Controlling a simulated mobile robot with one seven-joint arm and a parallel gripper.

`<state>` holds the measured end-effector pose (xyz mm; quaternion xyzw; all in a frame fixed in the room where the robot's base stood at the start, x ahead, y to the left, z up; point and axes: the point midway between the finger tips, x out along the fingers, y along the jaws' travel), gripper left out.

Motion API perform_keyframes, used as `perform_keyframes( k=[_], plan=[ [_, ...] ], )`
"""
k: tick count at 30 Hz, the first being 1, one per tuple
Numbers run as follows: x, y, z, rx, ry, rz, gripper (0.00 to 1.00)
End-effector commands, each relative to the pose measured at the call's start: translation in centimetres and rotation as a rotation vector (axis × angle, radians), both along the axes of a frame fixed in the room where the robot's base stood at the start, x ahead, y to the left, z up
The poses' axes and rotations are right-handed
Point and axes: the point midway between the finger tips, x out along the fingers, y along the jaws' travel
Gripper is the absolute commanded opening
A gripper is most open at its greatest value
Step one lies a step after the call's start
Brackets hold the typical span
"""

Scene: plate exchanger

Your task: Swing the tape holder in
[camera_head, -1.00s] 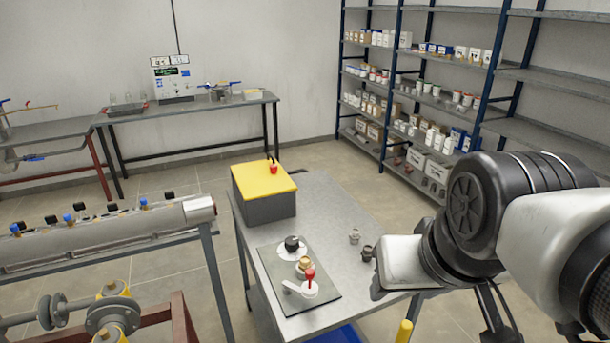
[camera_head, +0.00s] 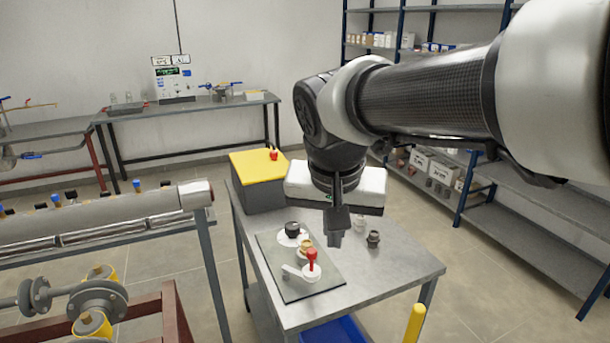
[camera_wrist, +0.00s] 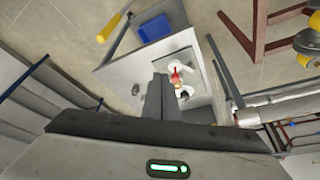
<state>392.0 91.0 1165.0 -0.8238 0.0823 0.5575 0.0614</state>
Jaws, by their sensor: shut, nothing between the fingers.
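A grey board (camera_head: 283,292) lies on the bench with small fittings in a row. At its near end is a white swing arm (camera_head: 290,271) on a round white base with a red knob (camera_head: 312,256) above it; this looks like the tape holder, though I cannot be sure. Behind it are a tan roll (camera_head: 306,246) and a black knob (camera_head: 292,229) on a white disc. My gripper (camera_head: 335,238) points down, shut and empty, above the board's right edge. In the wrist view its fingers (camera_wrist: 157,97) partly hide the board; the red knob (camera_wrist: 176,77) shows beside them.
Two small fittings stand on the bench (camera_head: 405,268) to the right, a dark one (camera_head: 373,239) and a pale one (camera_head: 360,222). A yellow-topped grey box (camera_head: 262,195) stands at the bench's back left. A yellow post (camera_head: 415,325) rises near the front right corner.

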Motion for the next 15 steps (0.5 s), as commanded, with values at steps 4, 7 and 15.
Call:
perform_keyframes(
  k=[4, 7, 15],
  plan=[
    [2.9, 4.2, -4.5, -0.008, 0.007, -0.049, 0.00],
    [3.9, 5.8, -5.6, -0.010, 0.006, -0.075, 0.00],
    [4.6, 6.9, -6.0, -0.009, 0.002, -0.097, 0.00]
  ],
)
